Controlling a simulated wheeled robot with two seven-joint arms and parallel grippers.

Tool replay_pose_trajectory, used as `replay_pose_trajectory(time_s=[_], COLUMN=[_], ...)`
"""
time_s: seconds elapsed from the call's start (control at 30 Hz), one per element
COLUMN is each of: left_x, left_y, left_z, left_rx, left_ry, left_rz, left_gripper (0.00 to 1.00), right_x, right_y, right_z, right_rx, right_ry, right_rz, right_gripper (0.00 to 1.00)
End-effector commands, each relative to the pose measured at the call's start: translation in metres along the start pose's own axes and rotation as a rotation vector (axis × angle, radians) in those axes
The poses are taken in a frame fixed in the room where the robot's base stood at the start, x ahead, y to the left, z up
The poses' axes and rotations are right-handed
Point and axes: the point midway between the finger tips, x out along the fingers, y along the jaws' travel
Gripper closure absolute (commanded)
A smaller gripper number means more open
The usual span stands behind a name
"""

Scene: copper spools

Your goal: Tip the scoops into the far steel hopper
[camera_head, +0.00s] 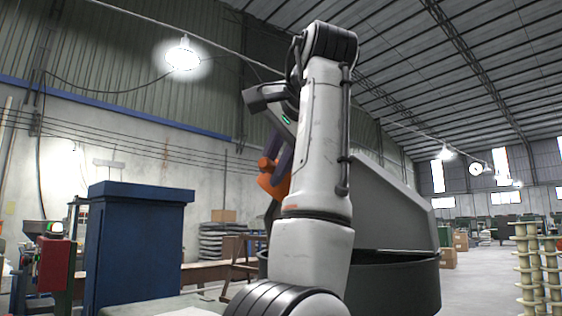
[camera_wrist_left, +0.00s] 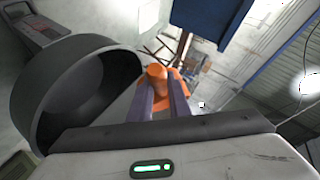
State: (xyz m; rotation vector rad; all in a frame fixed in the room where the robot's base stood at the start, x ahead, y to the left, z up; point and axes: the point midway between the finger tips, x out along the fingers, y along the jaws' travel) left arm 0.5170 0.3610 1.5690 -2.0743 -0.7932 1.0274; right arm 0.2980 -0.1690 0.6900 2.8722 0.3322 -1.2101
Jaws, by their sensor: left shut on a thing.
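My left gripper (camera_head: 272,185) is raised beside its upright arm, fingers pointing down. Its purple fingers are shut on an orange scoop (camera_head: 273,177). In the left wrist view the scoop (camera_wrist_left: 157,74) shows between and beyond the fingers; its bowl and any contents cannot be made out. A dark grey round tub (camera_head: 410,282), which looks like the steel hopper, stands behind my arm, partly hidden by it. In the left wrist view a round grey tub with an open mouth (camera_wrist_left: 28,97) is left of the scoop, apart from it. My right gripper is out of view.
A tall blue cabinet (camera_head: 138,250) stands left of my arm. A large grey slanted panel (camera_head: 390,205) rises above the tub. Stacked pale spools (camera_head: 525,270) stand at the far right. A red machine (camera_head: 52,262) is at the far left. Open floor lies right of the tub.

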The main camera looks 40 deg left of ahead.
Motion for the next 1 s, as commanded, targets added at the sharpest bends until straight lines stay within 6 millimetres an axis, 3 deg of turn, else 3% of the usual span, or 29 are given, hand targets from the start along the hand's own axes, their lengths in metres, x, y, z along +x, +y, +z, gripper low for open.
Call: replay_pose_trajectory(time_s=[0.1, 0.27, 0.43, 0.7, 1.0], left_x=[0.002, 0.010, 0.012, 0.002, -0.005], left_y=[-0.008, 0.006, 0.014, -0.009, -0.021], left_z=[0.004, 0.011, 0.013, 0.002, -0.006], left_rx=[-0.155, -0.387, -0.513, -0.511, -0.511], left_ry=[0.000, 0.001, 0.003, 0.001, 0.002], left_rz=[0.143, 0.359, 0.476, 0.469, 0.468], left_gripper=[1.00, 1.00, 1.00, 1.00, 1.00], right_x=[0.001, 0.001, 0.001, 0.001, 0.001], right_y=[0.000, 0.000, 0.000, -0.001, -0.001], right_z=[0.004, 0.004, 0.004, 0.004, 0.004], right_rx=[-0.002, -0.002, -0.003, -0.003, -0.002], right_ry=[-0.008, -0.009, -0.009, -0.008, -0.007], right_rz=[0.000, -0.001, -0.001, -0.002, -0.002], right_gripper=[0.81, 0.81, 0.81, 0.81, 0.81])
